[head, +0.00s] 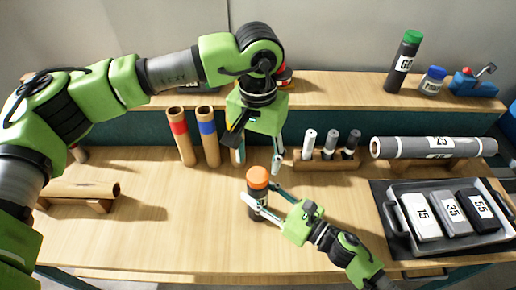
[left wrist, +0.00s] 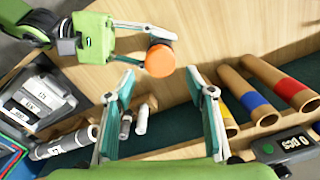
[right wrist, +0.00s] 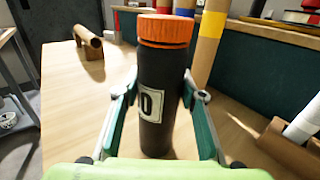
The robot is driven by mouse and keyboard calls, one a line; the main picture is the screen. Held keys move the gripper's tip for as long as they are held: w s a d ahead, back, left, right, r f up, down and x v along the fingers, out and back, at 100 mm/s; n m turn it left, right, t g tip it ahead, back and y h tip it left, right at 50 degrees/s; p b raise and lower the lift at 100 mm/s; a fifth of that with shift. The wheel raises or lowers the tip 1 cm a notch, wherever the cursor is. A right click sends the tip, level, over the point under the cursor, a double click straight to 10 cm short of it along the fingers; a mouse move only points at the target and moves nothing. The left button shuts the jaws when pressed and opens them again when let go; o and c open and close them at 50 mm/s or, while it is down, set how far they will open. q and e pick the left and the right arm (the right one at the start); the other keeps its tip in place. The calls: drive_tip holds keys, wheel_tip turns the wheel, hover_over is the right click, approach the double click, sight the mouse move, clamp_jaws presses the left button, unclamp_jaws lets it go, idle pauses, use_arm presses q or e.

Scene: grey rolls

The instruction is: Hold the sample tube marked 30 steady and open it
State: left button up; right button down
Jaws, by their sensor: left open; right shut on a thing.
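The sample tube (head: 254,208) is dark with an orange cap (head: 258,177) and stands upright on the table. In the right wrist view the tube (right wrist: 155,120) carries a white label, partly turned away, with a 0 showing; the cap (right wrist: 165,30) sits on top. My right gripper (head: 261,203) is shut on the tube's body, a finger on either side below the cap. My left gripper (head: 257,160) is open and empty, pointing down over the cap. In the left wrist view the cap (left wrist: 160,60) lies just beyond the gap between its fingertips.
Tubes with red (head: 180,136) and blue (head: 208,136) bands stand behind left. A small rack (head: 320,163) of markers is behind right. A tray (head: 397,222) with numbered blocks and a grey roll (head: 430,147) lie right. The front left table is clear.

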sight(258, 175)
use_arm(q)
drive_tip(key=shift+f, duration=2.75)
